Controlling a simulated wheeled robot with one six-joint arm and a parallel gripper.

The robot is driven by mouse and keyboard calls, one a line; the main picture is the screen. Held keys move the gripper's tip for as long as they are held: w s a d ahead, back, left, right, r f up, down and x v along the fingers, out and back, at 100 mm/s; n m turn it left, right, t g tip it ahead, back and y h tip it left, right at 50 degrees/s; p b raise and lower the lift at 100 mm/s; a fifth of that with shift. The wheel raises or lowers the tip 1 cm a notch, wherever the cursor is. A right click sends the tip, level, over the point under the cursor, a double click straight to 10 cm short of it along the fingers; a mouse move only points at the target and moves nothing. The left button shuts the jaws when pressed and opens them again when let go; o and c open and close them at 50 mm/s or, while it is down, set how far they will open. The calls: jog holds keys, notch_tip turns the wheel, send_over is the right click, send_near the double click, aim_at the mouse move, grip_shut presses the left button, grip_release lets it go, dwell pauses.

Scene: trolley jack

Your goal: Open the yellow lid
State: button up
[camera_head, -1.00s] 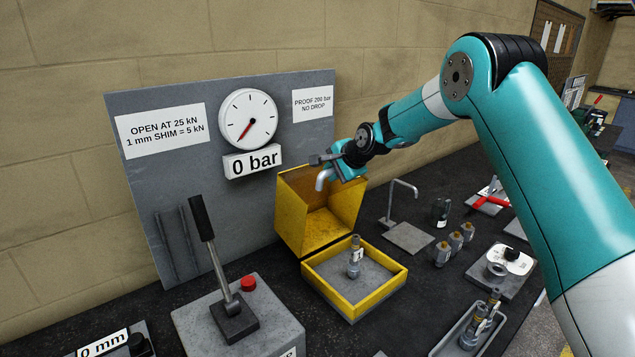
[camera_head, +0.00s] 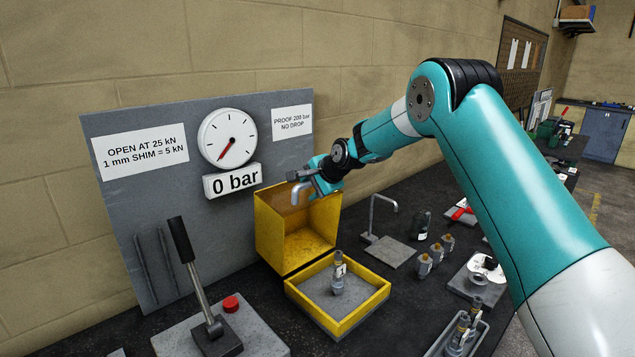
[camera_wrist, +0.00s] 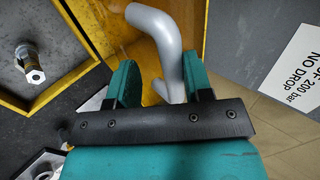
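The yellow lid (camera_head: 296,233) is a deep, hollow cover. It stands tipped up at the back of the shallow yellow tray (camera_head: 362,311), its hollow side facing forward. A fitting with a tag (camera_head: 338,275) stands in the open tray. The lid's grey bent handle (camera_head: 299,192) is at its upper edge; it also shows in the wrist view (camera_wrist: 166,45). My gripper (camera_head: 308,183) is at the lid's top. In the wrist view my gripper (camera_wrist: 160,80) has its fingers apart, with the handle between them, nearer the right finger. Contact with the handle is unclear.
A gauge panel (camera_head: 120,210) reading 0 bar stands behind, left of the lid. A lever (camera_head: 193,270) and red button (camera_head: 231,304) are at front left. A bent-rod stand (camera_head: 372,220) and several small fittings (camera_head: 436,254) are on the right.

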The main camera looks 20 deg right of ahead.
jog(key=b+v, duration=0.6)
jog(key=v, duration=1.1)
jog(key=shift+s, duration=0.2)
